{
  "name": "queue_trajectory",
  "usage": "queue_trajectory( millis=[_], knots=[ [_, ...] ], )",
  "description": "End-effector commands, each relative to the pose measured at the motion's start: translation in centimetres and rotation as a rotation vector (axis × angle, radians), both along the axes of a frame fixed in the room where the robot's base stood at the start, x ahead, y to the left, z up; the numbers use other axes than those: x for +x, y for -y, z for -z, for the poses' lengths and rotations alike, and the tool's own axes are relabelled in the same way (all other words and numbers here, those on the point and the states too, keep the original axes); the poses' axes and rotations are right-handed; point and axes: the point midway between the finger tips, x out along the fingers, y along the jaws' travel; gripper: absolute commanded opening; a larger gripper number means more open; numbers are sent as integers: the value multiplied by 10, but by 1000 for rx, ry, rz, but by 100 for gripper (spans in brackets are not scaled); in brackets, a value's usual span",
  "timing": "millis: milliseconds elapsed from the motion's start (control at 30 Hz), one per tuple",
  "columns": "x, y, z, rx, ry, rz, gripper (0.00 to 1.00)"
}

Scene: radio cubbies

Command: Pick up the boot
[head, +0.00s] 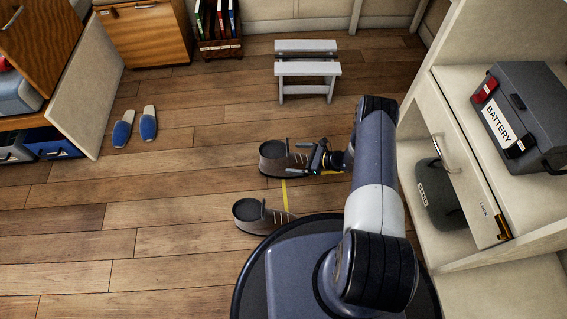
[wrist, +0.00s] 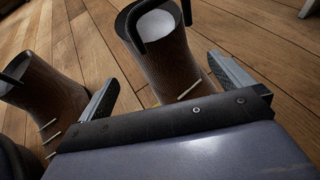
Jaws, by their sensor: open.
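Two brown-grey boots stand on the wooden floor in the head view. The farther boot (head: 272,160) is beside my gripper (head: 319,156), which partly covers its toe end. The nearer boot (head: 252,214) stands closer to my base, its toe end partly hidden by it. In the wrist view, my gripper (wrist: 163,72) is open, with one boot (wrist: 165,62) between and just beyond its two fingers. That boot has a dark collar and a pale inside. I cannot tell whether the fingers touch it. The other boot (wrist: 47,92) is to the left, outside the left finger.
A grey step stool (head: 307,68) stands beyond the boots. Blue slippers (head: 148,124) lie to the left. A shelf unit with a battery box (head: 528,117) and a dark grey case (head: 437,195) is on the right. Floor left of the boots is clear.

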Motion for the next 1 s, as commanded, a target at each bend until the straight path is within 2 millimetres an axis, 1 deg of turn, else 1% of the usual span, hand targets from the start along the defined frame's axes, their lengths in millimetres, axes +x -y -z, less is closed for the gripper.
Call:
queue_trajectory(
  millis=[33,167,267,400,500,600,800,867,1000],
  knots=[
    [2,-6,5,0,0,-3,100],
    [6,-13,7,0,0,-1,100],
    [9,-22,12,0,1,-3,100],
    [17,-41,22,-1,2,-3,100],
    [21,-51,26,0,1,-3,100],
    [24,-56,26,0,0,0,100],
    [24,-56,26,0,0,1,100],
    [24,-56,26,0,0,1,97],
    [24,-56,26,0,0,1,85]
  ],
)
